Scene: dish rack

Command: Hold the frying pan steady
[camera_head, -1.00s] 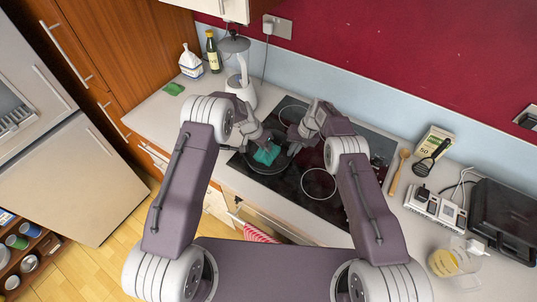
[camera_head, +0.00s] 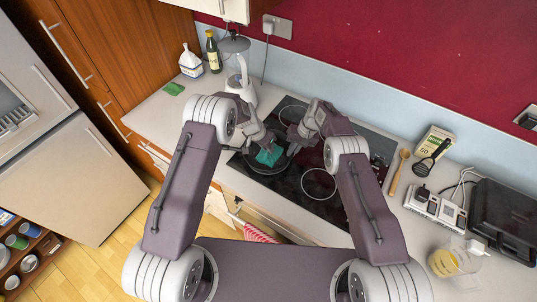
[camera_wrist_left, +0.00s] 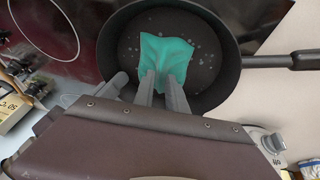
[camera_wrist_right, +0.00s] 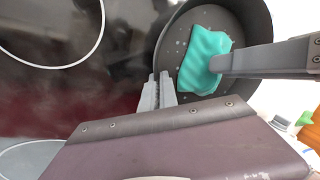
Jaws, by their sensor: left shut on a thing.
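The dark frying pan (camera_head: 262,168) sits on the black hob; it also shows in the left wrist view (camera_wrist_left: 218,70) and the right wrist view (camera_wrist_right: 262,28). Pale specks dot its inside. My left gripper (camera_wrist_left: 159,74) is shut on a teal cloth or sponge (camera_wrist_left: 165,52), low inside the pan. The pan's handle (camera_wrist_left: 285,61) points right in the left wrist view, free of both grippers. My right gripper (camera_wrist_right: 159,77) is at the pan's rim, its fingers close together. Whether the rim is between them is unclear.
The hob (camera_head: 330,208) has free rings beside the pan. Bottles (camera_head: 213,52) and a green sponge (camera_head: 173,89) are at the back left.

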